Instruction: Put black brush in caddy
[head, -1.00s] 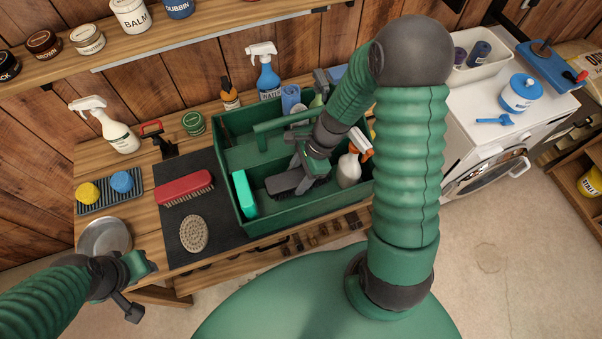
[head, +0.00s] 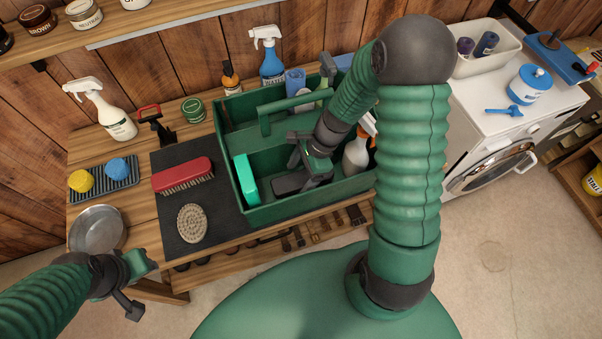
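The black brush (head: 288,184) is inside the front compartment of the green caddy (head: 290,208), between the teal box and the white spray bottle. My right gripper (head: 314,172) reaches down into the caddy from above and appears shut on the brush, covering its right part. The brush's bristles and underside are hidden, so I cannot tell whether it rests on the caddy floor. My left gripper (head: 136,282) is at the lower left, off the table's front edge, with nothing visible in it; its finger opening is unclear.
A teal box (head: 245,180) and a white spray bottle (head: 356,154) stand in the caddy. A red brush (head: 183,174) and an oval brush (head: 192,223) lie on the dark mat (head: 215,215). A metal bowl (head: 97,231) is near my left gripper. Bottles stand behind the caddy.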

